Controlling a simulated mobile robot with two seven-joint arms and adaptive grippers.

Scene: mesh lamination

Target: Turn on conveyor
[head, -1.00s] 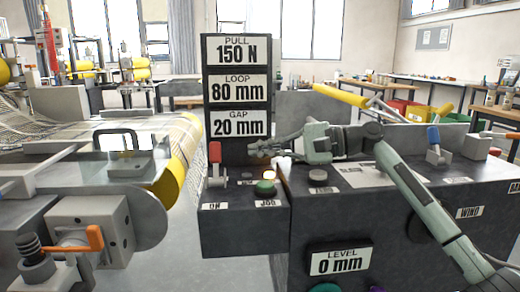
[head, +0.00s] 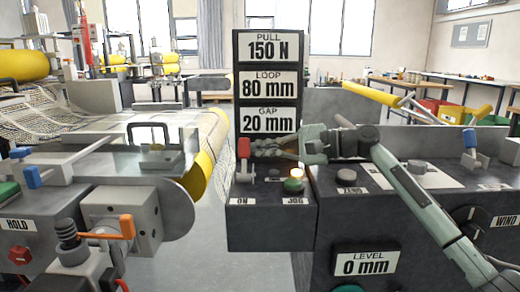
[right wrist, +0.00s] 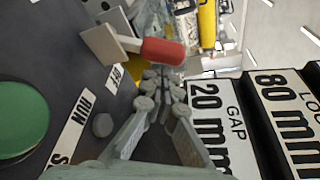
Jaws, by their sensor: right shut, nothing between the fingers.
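The red-handled lever (head: 244,152) stands upright on the dark control box (head: 270,228), with an ON label (head: 241,201) on the box's front below it. My right gripper (head: 257,147) is shut and empty, just right of the red handle. In the right wrist view, the shut fingertips (right wrist: 160,76) are close to the red handle (right wrist: 163,51). I cannot tell whether they touch it. My left gripper is not in view.
The PULL, LOOP and GAP display post (head: 267,92) rises behind. The yellow-edged roller (head: 205,160) is at left.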

